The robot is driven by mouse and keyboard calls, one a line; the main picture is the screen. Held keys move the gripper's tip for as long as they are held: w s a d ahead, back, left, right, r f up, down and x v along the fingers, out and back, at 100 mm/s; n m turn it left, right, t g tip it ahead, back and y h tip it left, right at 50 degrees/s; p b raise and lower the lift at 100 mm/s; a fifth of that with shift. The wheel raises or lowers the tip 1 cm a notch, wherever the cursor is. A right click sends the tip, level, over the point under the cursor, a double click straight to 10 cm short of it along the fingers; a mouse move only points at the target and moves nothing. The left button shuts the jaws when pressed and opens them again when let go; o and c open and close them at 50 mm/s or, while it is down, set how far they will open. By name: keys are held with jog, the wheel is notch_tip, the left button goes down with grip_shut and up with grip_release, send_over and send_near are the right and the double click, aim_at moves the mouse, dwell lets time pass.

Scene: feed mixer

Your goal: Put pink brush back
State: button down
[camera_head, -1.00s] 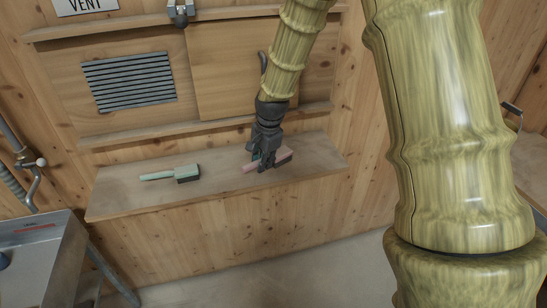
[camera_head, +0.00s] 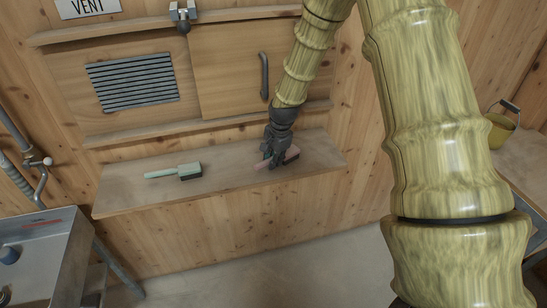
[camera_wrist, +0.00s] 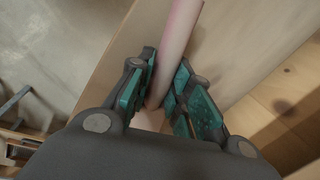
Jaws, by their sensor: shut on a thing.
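The pink brush (camera_head: 293,154) is at the right part of the wooden ledge (camera_head: 228,161), below a sliding panel. My gripper (camera_head: 270,160) is shut on its pink handle from above. In the wrist view the smooth pale-pink handle (camera_wrist: 178,38) passes between the teal finger pads of my gripper (camera_wrist: 158,98). The brush's dark bristle side shows to the right of the fingers in the head view. Whether the brush touches the ledge, I cannot tell. Fingers hide the middle of the brush.
A green brush (camera_head: 176,171) lies on the ledge to the left. A vent grille (camera_head: 133,80) and panel handle (camera_head: 264,75) are on the wall above. A yellow bucket (camera_head: 502,126) stands at right. The ledge between the brushes is clear.

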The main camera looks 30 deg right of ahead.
jog(key=c, duration=1.3)
grip_release()
jog(key=shift+f, duration=0.1)
jog(key=shift+b+v, duration=1.55)
jog(key=shift+v, duration=4.5)
jog(key=shift+w, duration=0.1)
